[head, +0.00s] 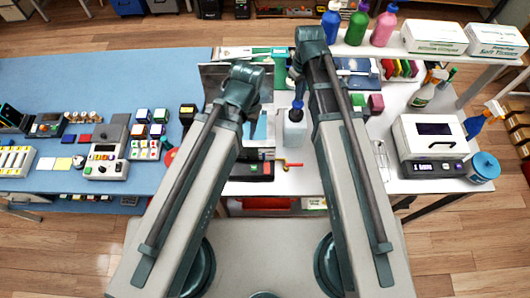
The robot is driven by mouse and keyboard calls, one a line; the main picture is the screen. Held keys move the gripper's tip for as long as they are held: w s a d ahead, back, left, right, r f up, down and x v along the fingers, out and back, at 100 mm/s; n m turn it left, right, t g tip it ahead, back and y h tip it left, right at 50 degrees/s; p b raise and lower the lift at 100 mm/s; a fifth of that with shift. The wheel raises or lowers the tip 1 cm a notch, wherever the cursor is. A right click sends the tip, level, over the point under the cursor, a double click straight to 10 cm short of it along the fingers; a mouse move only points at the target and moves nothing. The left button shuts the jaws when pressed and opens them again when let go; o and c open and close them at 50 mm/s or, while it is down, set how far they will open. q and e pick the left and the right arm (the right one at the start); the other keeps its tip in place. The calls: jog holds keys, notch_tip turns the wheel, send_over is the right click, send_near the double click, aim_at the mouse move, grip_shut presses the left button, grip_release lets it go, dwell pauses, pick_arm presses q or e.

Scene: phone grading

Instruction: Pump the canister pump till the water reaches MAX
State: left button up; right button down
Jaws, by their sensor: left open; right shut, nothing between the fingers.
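The canister pump (294,130) is a pale, translucent bottle with a dark blue top, upright on the white table in the middle of the head view. Its water level and MAX mark are too small to make out. My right gripper (296,77) is shut and empty, pointing down above or at the pump's top; I cannot tell whether it touches. My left gripper (257,104) is open to the left of the canister, apart from it, and partly hidden by its own arm.
A white machine (430,140) stands further right. Coloured bottles (357,27) stand on the back shelf. The blue table (120,80) has free room at its back.

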aim_at(298, 104)
jog(key=shift+f, duration=0.2)
dwell(0.5)
jog(key=shift+f+b, duration=2.55)
jog(key=shift+b, duration=0.2)
jog(key=shift+r, duration=0.1)
notch_tip(298, 104, up, 8)
jog(key=p, duration=0.8)
jog(key=shift+f, duration=0.2)
